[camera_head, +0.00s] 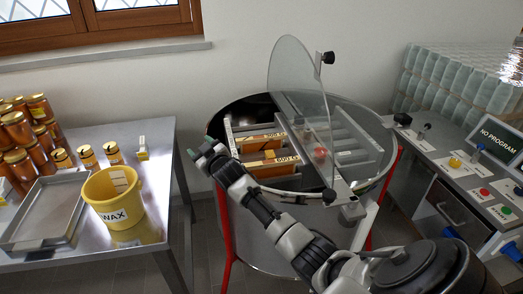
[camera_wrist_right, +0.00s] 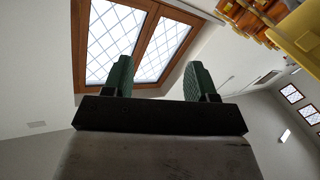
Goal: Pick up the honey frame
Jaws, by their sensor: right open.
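Two honey frames, wooden with pale labelled top bars, sit in the round metal extractor tank (camera_head: 208,128). The rear honey frame (camera_head: 262,144) and the front honey frame (camera_head: 268,171) are in its left half, upright in a metal rack. My right gripper (camera_head: 203,149) is left of the frames, near the tank's left rim and apart from them. Its green fingers are open, with nothing between them in the right wrist view (camera_wrist_right: 159,82). My forearm hides part of the tank's front. My left gripper is not in view.
A clear lid (camera_head: 298,85) stands raised over the tank's middle. On the left, a metal table (camera_head: 158,185) holds a yellow wax bucket (camera_head: 118,205), a tray (camera_head: 42,212) and several honey jars (camera_head: 38,107). A control panel (camera_head: 470,165) stands at right.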

